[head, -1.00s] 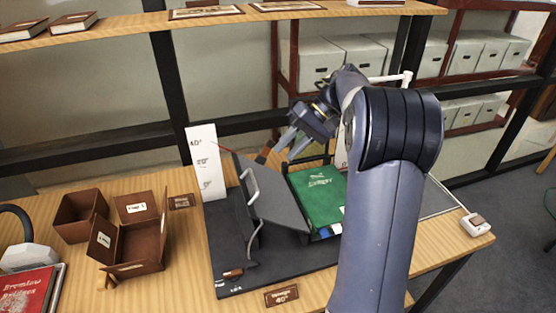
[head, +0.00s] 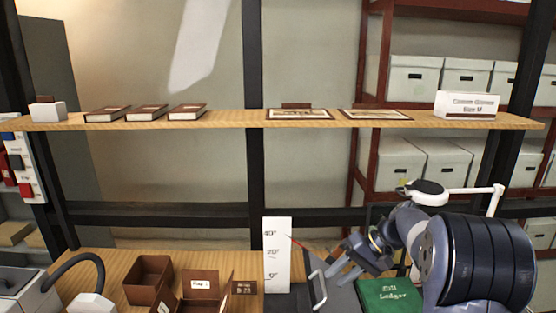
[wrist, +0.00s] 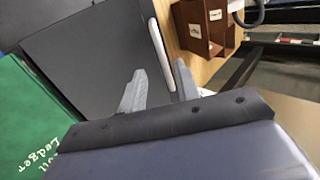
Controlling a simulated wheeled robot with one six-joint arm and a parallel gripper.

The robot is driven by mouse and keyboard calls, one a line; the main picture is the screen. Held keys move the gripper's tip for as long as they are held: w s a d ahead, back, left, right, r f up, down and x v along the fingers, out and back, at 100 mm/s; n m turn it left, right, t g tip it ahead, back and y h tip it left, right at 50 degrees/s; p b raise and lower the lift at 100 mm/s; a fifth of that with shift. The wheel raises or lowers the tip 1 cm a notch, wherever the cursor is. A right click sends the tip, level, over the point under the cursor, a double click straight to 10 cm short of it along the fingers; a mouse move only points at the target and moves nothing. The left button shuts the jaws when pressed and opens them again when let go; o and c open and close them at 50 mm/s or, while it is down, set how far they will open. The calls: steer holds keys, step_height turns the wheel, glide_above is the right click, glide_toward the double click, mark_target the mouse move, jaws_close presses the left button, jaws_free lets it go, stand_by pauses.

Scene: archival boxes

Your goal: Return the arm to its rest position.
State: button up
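My gripper (head: 340,274) hangs at the end of my bent arm, at the bottom right of the head view. In the wrist view its two grey fingers (wrist: 159,80) are apart with nothing held between them. A tilted dark grey board (wrist: 85,40) with a pale bar handle (wrist: 160,48) lies beyond the fingers. The handle (head: 318,290) also shows in the head view, left of the gripper. A green ledger (head: 390,296) lies right of the gripper, partly hidden by my arm. The gripper appears clear of both.
A white angle scale (head: 277,255) stands close left of the gripper. Brown open boxes (head: 148,280) stand on the wooden table at left. A wooden shelf (head: 225,120) crosses above with books, framed pictures and a glove box (head: 466,105). A white lamp arm (head: 470,190) is behind my arm.

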mark_target(328, 303)
steer(key=shift+x, duration=1.8)
steer(key=shift+r, duration=0.2)
